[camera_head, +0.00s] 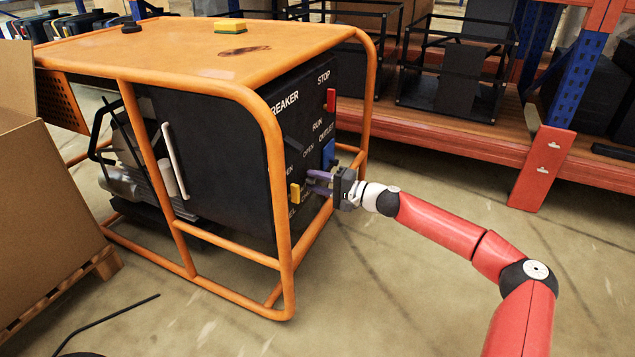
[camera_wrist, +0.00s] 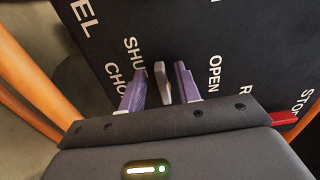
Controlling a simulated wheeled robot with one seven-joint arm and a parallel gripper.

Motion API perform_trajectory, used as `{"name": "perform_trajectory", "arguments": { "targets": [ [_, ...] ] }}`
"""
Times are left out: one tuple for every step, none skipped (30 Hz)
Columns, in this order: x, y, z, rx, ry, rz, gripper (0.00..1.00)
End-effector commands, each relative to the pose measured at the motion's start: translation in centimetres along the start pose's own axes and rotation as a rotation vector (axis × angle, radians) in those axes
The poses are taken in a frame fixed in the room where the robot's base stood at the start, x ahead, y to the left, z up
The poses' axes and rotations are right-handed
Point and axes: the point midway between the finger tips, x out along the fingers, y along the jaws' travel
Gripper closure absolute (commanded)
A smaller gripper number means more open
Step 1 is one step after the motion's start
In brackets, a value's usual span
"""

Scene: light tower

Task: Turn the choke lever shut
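The dark control panel (camera_head: 290,130) is on the end of the orange-framed machine (camera_head: 270,120). In the wrist view, a grey lever (camera_wrist: 162,82) stands out from the panel near the words CHOKE, SHUT and OPEN. I take it for the choke lever. It lies between the two purple fingers of my gripper (camera_wrist: 160,72). The fingers are apart, with a gap on the lever's left and a narrower one on its right. In the head view, my gripper (camera_head: 318,183) reaches the panel's lower part from the right, and the choke lever cannot be made out.
A yellow handle (camera_head: 295,193) is on the panel left of my gripper. A red part (camera_head: 331,100) by STOP and a blue outlet (camera_head: 328,154) are above. Orange tubes frame the panel. A shelf (camera_head: 450,141) stands behind; the floor at front right is clear apart from my arm.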

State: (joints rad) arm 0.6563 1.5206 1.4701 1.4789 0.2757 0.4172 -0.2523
Motion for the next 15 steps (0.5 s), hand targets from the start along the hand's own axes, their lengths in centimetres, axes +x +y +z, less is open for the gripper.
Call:
{"name": "perform_trajectory", "arguments": {
  "targets": [
    [0.0,0.0,0.0,0.0,0.001,0.0,0.67],
    [0.0,0.0,0.0,0.0,0.001,0.0,0.67],
    [0.0,0.0,0.0,0.001,0.001,0.0,0.67],
    [0.0,0.0,0.0,0.001,0.001,0.0,0.67],
    [0.0,0.0,-0.1,0.001,0.001,0.0,0.67],
    [-0.1,0.0,-0.1,0.001,0.002,0.0,0.67],
    [-0.2,-0.1,-0.1,0.001,0.002,0.0,0.67],
    [-0.3,-0.1,-0.1,0.001,0.002,0.0,0.67],
    [-0.7,-0.1,-0.1,0.001,0.003,0.0,0.67],
    [-1.0,-0.1,-0.1,0.001,0.003,0.0,0.67],
    [-1.4,-0.1,-0.1,0.001,0.003,0.0,0.67],
    [-2.1,-0.1,-0.2,0.001,0.005,0.0,0.67],
    [-2.6,-0.1,-0.2,0.001,0.005,0.0,0.67],
    [-3.2,-0.1,-0.1,0.001,0.005,0.0,0.67],
    [-3.9,-0.1,-0.1,0.001,0.004,0.001,0.67]
  ]
}}
